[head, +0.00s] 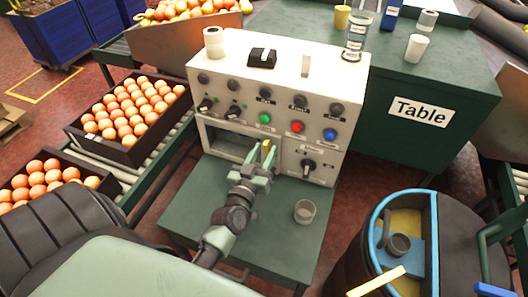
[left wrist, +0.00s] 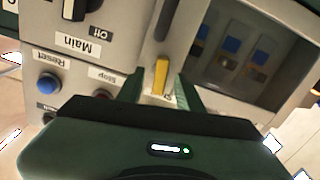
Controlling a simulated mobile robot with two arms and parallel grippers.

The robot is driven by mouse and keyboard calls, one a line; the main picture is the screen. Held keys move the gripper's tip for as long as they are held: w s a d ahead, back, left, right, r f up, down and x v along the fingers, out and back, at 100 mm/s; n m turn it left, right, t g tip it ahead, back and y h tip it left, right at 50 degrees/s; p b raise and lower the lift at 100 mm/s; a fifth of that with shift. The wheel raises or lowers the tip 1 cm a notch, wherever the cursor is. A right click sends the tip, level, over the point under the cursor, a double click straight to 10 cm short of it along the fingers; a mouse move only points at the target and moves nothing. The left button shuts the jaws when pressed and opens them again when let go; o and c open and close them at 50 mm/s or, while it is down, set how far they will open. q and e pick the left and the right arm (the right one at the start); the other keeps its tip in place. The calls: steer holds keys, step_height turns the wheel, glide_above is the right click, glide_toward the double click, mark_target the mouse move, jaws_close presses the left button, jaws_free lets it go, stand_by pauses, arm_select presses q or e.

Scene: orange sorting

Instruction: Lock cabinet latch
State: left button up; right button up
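The control cabinet (head: 285,84) is a cream box with knobs and coloured buttons. A small yellow latch (head: 267,147) stands at the right edge of its dark recessed compartment (head: 232,145). In the left wrist view, the yellow latch (left wrist: 161,75) is upright beside the compartment (left wrist: 250,60), where blue switches show. My left gripper (head: 261,161) is at the cabinet front. In the left wrist view, its green fingers (left wrist: 158,94) are apart, one on each side of the latch, with gaps visible. Whether the fingertips reach past the latch is unclear. My right gripper is not in view.
Green, red and blue buttons and a Main knob (head: 308,165) sit close to the gripper. Orange crates (head: 128,155) lie left; a bin (head: 372,235) stands right.

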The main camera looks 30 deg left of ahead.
arm_select(q)
jaws_close()
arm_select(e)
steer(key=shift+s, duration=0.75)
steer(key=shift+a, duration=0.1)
arm_select(q)
steer(key=n+p, duration=0.1)
steer(key=n, duration=0.2)
steer(key=shift+r, duration=0.1)
steer(key=n, duration=0.4)
steer(key=shift+a+p, duration=0.1)
steer(key=shift+p, duration=0.2)
steer(key=n, duration=0.8)
steer(key=shift+a+f+n+b, duration=0.1)
steer(key=shift+f+n+b, duration=0.2)
steer(key=shift+n, duration=0.1)
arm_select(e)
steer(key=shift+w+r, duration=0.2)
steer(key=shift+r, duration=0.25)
